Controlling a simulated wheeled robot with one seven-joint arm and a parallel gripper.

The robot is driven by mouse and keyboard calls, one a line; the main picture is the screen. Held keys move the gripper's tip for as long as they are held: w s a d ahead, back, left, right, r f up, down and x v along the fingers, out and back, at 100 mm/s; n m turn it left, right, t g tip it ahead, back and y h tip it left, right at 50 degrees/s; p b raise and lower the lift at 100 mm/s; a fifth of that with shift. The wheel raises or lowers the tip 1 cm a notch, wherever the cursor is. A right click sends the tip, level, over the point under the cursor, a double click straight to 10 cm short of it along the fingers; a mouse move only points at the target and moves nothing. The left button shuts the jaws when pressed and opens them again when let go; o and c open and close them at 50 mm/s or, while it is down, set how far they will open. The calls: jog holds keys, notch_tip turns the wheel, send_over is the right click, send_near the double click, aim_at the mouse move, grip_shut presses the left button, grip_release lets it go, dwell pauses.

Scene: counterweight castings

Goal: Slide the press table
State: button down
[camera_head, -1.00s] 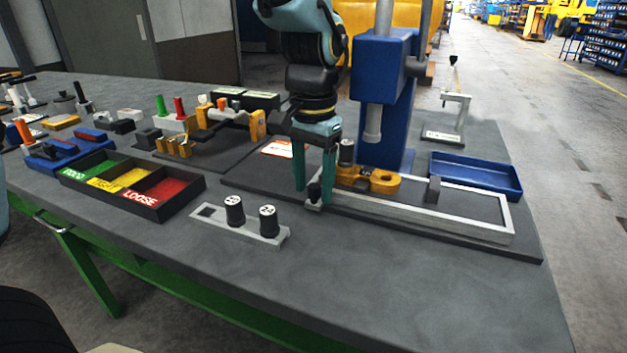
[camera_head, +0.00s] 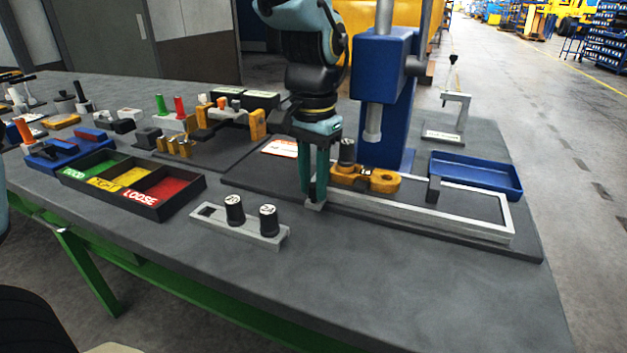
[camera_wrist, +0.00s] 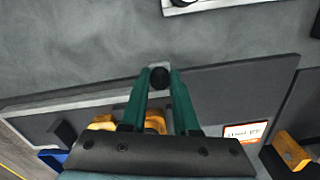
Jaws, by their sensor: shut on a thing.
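The press table, a flat slide in a light metal frame (camera_head: 440,220), lies on a dark base plate in front of the blue press (camera_head: 382,75). A yellow casting (camera_head: 384,181) with a round eye sits at its left part, with a dark cylinder (camera_head: 347,152) standing at the casting's left end. My gripper (camera_head: 315,192) points down at the frame's left front end, its green fingers shut on a black knob (camera_wrist: 158,76) on a small light block. The fingers hide most of the knob in the head view.
A blue tray (camera_head: 480,175) lies behind the frame's right part, and a grey upright block (camera_head: 433,190) stands at the frame. A light holder with two black weights (camera_head: 268,220) lies in front. A three-part sorting tray (camera_head: 135,185) is at left. The front right tabletop is clear.

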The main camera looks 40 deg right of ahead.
jog(key=shift+s, duration=0.1)
dwell(0.7)
jog(key=shift+s+d+p, duration=0.25)
jog(key=shift+s+d, duration=0.45)
jog(key=shift+s, duration=0.3)
jog(key=shift+s+d+p, duration=0.2)
jog(key=shift+s+d, duration=0.45)
jog(key=shift+s, duration=0.3)
jog(key=c, duration=0.7)
grip_release()
jog(key=shift+o, duration=0.2)
notch_tip(320, 180, up, 11)
jog(key=p, duration=0.9)
jog(key=shift+f, duration=0.1)
